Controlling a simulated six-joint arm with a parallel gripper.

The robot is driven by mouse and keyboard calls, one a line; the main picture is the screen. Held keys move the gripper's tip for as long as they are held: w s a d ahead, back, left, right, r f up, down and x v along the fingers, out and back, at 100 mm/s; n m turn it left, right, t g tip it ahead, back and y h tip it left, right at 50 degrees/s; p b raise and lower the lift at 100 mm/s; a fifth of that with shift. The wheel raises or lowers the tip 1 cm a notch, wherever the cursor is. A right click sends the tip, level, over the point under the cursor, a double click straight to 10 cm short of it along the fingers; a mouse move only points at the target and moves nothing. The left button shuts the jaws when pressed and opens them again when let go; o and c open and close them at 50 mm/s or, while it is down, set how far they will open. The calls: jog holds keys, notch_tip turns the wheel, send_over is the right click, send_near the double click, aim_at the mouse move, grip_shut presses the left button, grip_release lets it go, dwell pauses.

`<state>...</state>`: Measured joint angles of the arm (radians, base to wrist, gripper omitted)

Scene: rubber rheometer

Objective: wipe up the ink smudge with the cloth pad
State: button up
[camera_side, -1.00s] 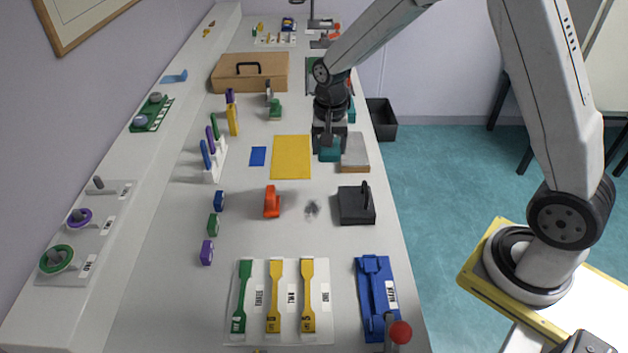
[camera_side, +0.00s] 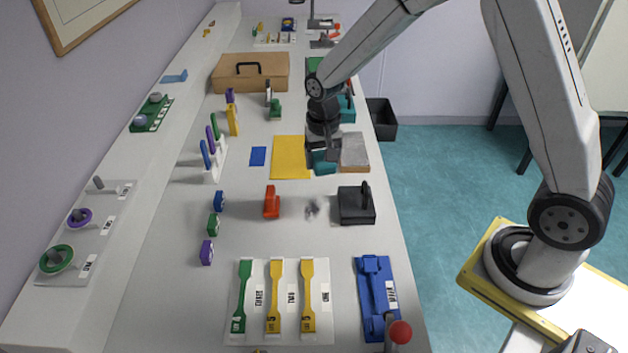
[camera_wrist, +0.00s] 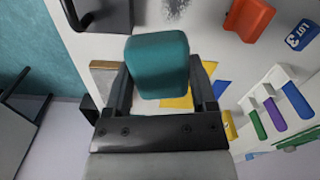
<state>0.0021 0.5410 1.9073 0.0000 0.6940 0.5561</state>
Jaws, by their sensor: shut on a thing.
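The ink smudge (camera_side: 312,208) is a grey blot on the pale bench, between the orange block and the black handled block. It also shows at the top of the wrist view (camera_wrist: 177,8). My gripper (camera_side: 322,158) is shut on the teal cloth pad (camera_side: 324,168), above the right edge of the yellow sheet and behind the smudge in the side view. In the wrist view the pad (camera_wrist: 158,62) sits between the two fingers. Whether the pad touches the surface below cannot be told.
The black handled block (camera_side: 356,207) stands right of the smudge, and the orange block (camera_side: 271,202) left. A grey-topped slab (camera_side: 355,150) lies right of my gripper. The yellow sheet (camera_side: 288,158) lies left. A card of dumbbell strips (camera_side: 250,338) lies in front. Bare bench surrounds the smudge.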

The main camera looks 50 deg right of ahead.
jog(key=s+a+f+n, duration=0.2)
jog(key=a+f+n, duration=0.1)
jog(key=a+n, duration=0.3)
jog(key=shift+s+f, duration=0.35)
jog(key=shift+a+f, duration=0.1)
